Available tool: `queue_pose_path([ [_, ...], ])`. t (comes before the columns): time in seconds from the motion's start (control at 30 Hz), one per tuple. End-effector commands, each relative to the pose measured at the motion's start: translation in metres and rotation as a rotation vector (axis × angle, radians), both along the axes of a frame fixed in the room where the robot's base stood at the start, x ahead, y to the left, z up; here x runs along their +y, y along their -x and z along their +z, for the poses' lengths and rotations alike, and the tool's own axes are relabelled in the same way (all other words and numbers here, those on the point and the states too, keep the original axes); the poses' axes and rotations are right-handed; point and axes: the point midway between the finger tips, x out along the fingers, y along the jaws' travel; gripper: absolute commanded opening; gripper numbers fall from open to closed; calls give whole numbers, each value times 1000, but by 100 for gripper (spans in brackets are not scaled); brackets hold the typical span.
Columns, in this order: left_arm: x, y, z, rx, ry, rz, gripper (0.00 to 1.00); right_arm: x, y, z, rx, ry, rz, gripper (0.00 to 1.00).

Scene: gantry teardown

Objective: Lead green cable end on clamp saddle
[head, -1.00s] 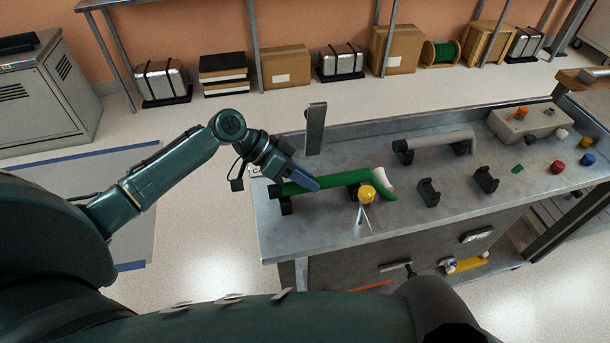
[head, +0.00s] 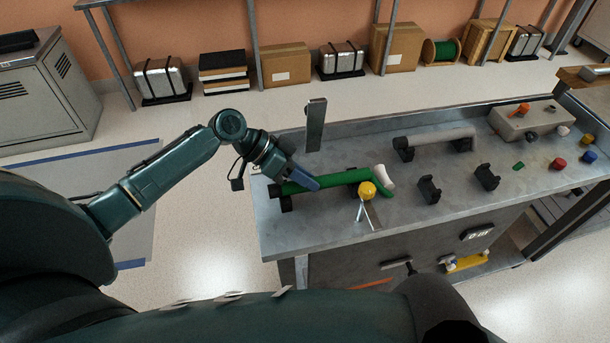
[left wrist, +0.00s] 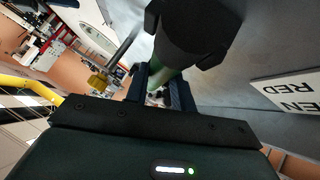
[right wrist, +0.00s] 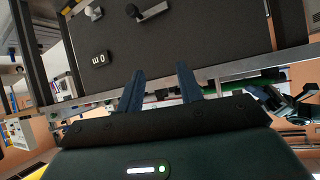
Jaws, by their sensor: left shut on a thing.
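The green cable (head: 335,179) lies along the near-left part of the bench, with a bend and a pale end (head: 384,176) on the right. My left gripper (head: 314,184) is shut on the cable near its left part. In the left wrist view the green cable (left wrist: 157,82) passes between the blue fingers (left wrist: 160,92), close to a black saddle (left wrist: 190,35). Another black saddle (head: 286,204) shows by the cable's left end. Two empty black saddles (head: 429,190) (head: 487,177) stand to the right. My right gripper (right wrist: 162,85) is open and empty in the right wrist view.
A yellow knob (head: 367,190) on metal legs stands close in front of the cable. An upright metal plate (head: 316,125) rises behind it. A grey cable (head: 440,142) rests in black holders farther back. Coloured caps (head: 558,165) and a grey box (head: 524,120) are at the right.

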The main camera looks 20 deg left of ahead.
Motion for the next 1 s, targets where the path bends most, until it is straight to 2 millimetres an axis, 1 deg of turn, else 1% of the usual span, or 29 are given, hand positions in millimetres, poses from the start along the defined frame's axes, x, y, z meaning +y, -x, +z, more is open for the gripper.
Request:
queue_pose_path([
  [0.03,0,0,0,-1,2,1,25,0,0,-1,1,0,0,36],
  [0.07,0,0,0,-2,1,0,28,0,0,-1,2,1,0,36],
  [0.33,0,0,0,-1,1,0,50,0,1,-2,5,2,0,36],
  [0.67,0,0,-1,1,-1,0,50,0,1,-2,4,1,1,36],
  [0.73,0,0,-1,1,-1,0,50,2,0,1,-1,-3,4,36],
  [0.83,17,3,11,-2,-5,2,50,6,-2,9,-23,-14,13,36],
  [1.0,47,10,38,-2,-4,3,50,9,-2,9,-33,-16,22,36],
])
